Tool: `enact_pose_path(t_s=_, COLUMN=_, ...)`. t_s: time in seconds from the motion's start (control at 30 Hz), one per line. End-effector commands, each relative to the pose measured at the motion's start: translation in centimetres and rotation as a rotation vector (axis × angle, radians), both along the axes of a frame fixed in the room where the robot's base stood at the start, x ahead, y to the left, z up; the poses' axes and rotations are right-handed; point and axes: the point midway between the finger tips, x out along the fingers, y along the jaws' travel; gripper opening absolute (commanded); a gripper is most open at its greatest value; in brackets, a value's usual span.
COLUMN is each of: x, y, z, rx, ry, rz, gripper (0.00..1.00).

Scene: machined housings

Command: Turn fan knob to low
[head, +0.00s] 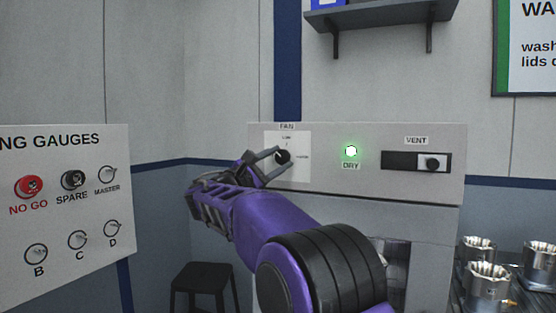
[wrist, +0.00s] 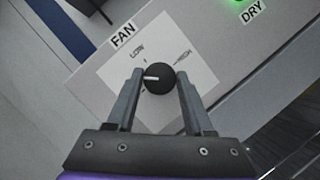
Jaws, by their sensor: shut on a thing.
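The fan knob (head: 283,157) is round and black, on a white plate under the FAN label. It also shows in the wrist view (wrist: 160,80). Its white mark points left in the wrist view, left of the LOW label (wrist: 137,50) and away from the HIGH label (wrist: 184,55). My gripper (head: 276,156) reaches it from the lower left, with one finger on each side. In the wrist view my gripper (wrist: 158,84) is shut on the knob. The part of the plate behind the left finger is hidden.
A lit green DRY lamp (head: 351,151) and a VENT slider (head: 432,163) are on the same panel to the right. A gauge board (head: 60,215) stands left, a dark stool (head: 203,280) below. Metal housings (head: 487,285) sit lower right. A shelf (head: 380,16) hangs above.

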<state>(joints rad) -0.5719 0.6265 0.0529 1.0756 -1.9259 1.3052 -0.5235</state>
Motion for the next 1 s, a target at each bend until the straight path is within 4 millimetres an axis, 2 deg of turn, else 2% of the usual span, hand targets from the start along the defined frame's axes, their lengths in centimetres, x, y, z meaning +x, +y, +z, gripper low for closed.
enact_pose_path(t_s=0.6, x=0.02, y=0.19, z=0.5, rx=0.522, ry=-0.19, rz=0.001, gripper=0.0)
enact_pose_path(t_s=1.0, x=0.06, y=0.14, z=0.38, rx=0.704, ry=-0.254, rz=0.001, gripper=0.0)
